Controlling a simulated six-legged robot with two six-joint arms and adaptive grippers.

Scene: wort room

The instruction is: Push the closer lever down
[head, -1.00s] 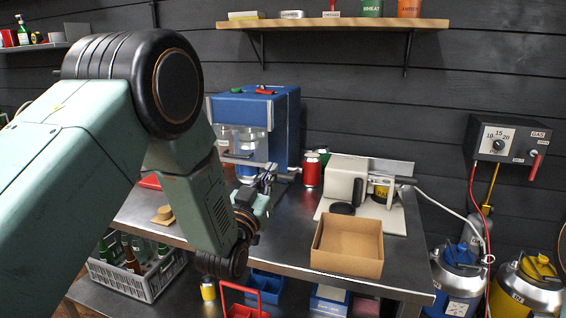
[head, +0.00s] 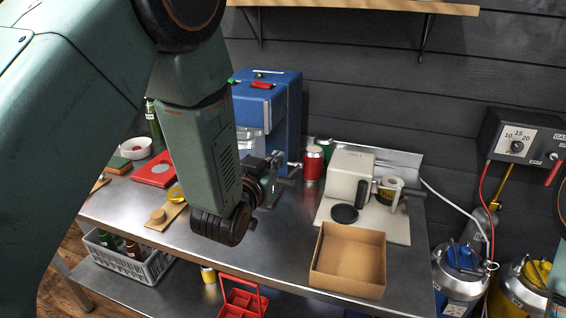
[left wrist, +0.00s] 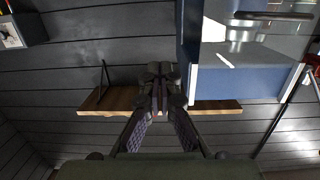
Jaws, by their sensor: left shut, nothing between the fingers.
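A cream machine (head: 352,167) stands on the steel bench in the head view, with a black upright handle (head: 362,193) and a grey lever-like bar (head: 398,196) at its right side. A dark-labelled can (head: 384,195) sits beside that bar. I cannot tell for certain which part is the closer lever. My left gripper (head: 288,166) is shut and empty, in front of the blue machine's right side and left of the cream machine, apart from it. In the left wrist view its fingertips (left wrist: 158,78) meet, with the blue machine (left wrist: 232,80) at right. My right gripper is not seen.
An open cardboard box (head: 348,262) sits at the bench's front right. A red can (head: 313,163) stands between the blue machine (head: 285,100) and the cream one. A white cable (head: 450,205) runs to the right. Steel bench (head: 285,240) is bare left of the box.

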